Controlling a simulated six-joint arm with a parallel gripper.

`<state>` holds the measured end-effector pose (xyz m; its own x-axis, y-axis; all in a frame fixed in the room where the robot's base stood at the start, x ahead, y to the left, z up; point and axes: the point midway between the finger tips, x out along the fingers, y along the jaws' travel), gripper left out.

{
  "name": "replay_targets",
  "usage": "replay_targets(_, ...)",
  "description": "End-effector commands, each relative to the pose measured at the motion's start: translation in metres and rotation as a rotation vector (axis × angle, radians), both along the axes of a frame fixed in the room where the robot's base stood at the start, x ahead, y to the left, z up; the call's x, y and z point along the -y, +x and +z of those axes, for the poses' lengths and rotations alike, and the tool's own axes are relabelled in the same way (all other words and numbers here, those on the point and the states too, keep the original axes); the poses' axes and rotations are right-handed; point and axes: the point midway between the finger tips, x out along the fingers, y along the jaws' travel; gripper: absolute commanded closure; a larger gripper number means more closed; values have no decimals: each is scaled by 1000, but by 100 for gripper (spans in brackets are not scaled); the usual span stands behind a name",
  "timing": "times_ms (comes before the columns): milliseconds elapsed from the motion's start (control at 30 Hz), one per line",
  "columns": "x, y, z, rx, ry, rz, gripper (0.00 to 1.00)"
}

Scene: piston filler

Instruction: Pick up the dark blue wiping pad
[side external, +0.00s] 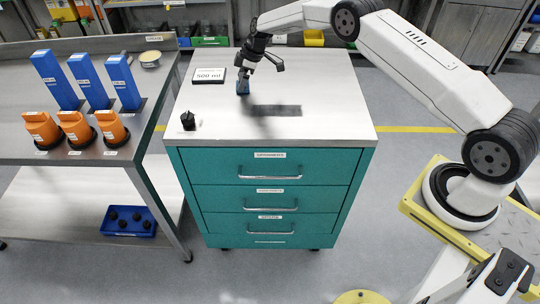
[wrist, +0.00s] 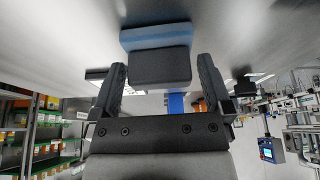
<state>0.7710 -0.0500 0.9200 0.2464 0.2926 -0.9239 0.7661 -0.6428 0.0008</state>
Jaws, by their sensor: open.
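The wiping pad (side external: 243,88) stands on the steel top of the teal drawer cabinet, towards its back middle. In the wrist view it shows as a dark grey block with a blue layer (wrist: 155,37) against the steel surface. My gripper (side external: 241,76) is right above the pad, pointing down. In the wrist view my gripper (wrist: 162,66) is open, with one finger on each side of the dark block and a gap at both sides. Whether the fingertips reach past the block's top is hard to tell.
A "500 ml" sign (side external: 209,75) lies left of the pad, and a small black object (side external: 188,121) sits at the cabinet's front left. A steel bench (side external: 20,95) at left holds blue and orange parts. The cabinet's right side (side external: 325,95) is clear.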

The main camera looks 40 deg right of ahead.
Motion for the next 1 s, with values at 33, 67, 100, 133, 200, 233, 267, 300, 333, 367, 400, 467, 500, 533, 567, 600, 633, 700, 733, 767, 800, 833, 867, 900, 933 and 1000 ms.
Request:
replay_targets(33,0,0,0,0,0,0,0)
replay_targets(67,0,0,0,0,0,0,0)
replay_targets(100,0,0,0,0,0,0,0)
replay_targets(133,0,0,0,0,0,0,6)
replay_targets(200,0,0,0,0,0,0,29)
replay_targets(233,0,0,0,0,0,0,38)
replay_targets(267,0,0,0,0,0,0,48)
replay_targets(300,0,0,0,0,0,0,60)
replay_targets(333,0,0,0,0,0,0,70)
replay_targets(367,0,0,0,0,0,0,79)
replay_targets(400,0,0,0,0,0,0,82)
replay_targets(467,0,0,0,0,0,0,82)
replay_targets(500,0,0,0,0,0,0,82)
replay_targets(533,0,0,0,0,0,0,82)
replay_targets(567,0,0,0,0,0,0,82)
replay_targets(600,0,0,1,0,0,0,82)
replay_targets(633,0,0,1,0,0,0,82)
replay_targets(700,0,0,2,0,0,0,82)
replay_targets(733,0,0,3,1,0,0,82)
replay_targets(767,0,0,4,1,0,0,82)
replay_targets(800,0,0,6,1,1,1,82)
replay_targets(833,0,0,8,1,1,1,82)
replay_targets(867,0,0,10,1,1,1,82)
replay_targets(900,0,0,13,1,1,1,82)
replay_targets(933,0,1,16,1,1,1,82)
replay_targets(1000,0,1,24,3,0,1,82)
